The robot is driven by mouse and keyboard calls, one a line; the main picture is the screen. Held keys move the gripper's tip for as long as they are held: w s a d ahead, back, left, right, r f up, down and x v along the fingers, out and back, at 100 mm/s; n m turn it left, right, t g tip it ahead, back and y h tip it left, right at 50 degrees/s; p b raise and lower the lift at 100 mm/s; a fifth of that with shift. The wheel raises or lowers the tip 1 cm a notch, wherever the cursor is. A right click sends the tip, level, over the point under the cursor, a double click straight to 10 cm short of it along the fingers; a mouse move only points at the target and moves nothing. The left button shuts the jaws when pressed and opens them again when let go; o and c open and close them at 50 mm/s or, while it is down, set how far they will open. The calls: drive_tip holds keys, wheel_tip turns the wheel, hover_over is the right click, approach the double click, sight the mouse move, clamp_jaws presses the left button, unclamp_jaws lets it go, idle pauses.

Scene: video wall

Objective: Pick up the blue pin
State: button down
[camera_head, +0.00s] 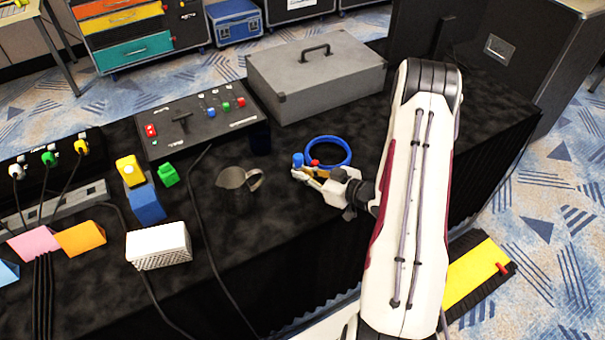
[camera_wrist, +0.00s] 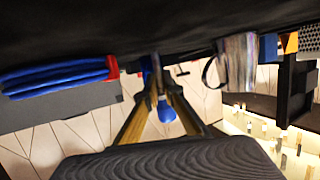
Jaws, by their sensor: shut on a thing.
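The blue pin (camera_head: 297,160) shows as a small rounded blue head at the tip of my gripper (camera_head: 306,172) in the head view. In the wrist view, the blue pin (camera_wrist: 165,112) shows between the two yellowish fingers of my gripper (camera_wrist: 156,85). The fingers are close together and shut on it. The rest of the pin is mostly hidden by the fingers. My gripper is over the black-covered table (camera_head: 290,240), in front of a blue ring-shaped coil (camera_head: 347,148).
A red piece (camera_head: 314,162) is beside the coil. A metal pitcher (camera_head: 233,190) stands left of my gripper. A grey case (camera_head: 315,78) and a control panel (camera_head: 196,122) are behind. Blocks and a white box (camera_head: 158,245) lie left. The table's front is mostly clear.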

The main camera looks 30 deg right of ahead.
sight(303, 168)
drive_tip(key=shift+r, duration=4.45)
